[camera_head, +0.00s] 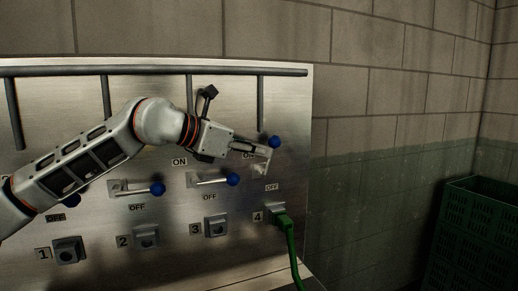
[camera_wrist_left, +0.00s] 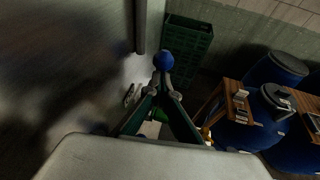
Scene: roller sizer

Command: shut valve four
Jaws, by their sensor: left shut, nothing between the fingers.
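Valve four's blue knob (camera_head: 274,141) is at the right end of the metal panel (camera_head: 290,100), above the outlet marked 4. It sits higher than the knobs of valves two and three; its lever is mostly hidden by my gripper. My left gripper (camera_head: 266,160) is shut and empty, just below and left of this knob in the head view. In the left wrist view the blue knob (camera_wrist_left: 163,60) shows just beyond the fingertips (camera_wrist_left: 165,88); I cannot tell whether they touch. My right gripper is not in view.
Valve three's knob (camera_head: 232,179) and valve two's knob (camera_head: 157,188) are on sideways levers near OFF labels. A green hose (camera_head: 291,245) hangs from outlet four. A green crate (camera_head: 470,235) stands right. Blue barrels (camera_wrist_left: 270,105) and a wooden stand (camera_wrist_left: 237,100) are in the wrist view.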

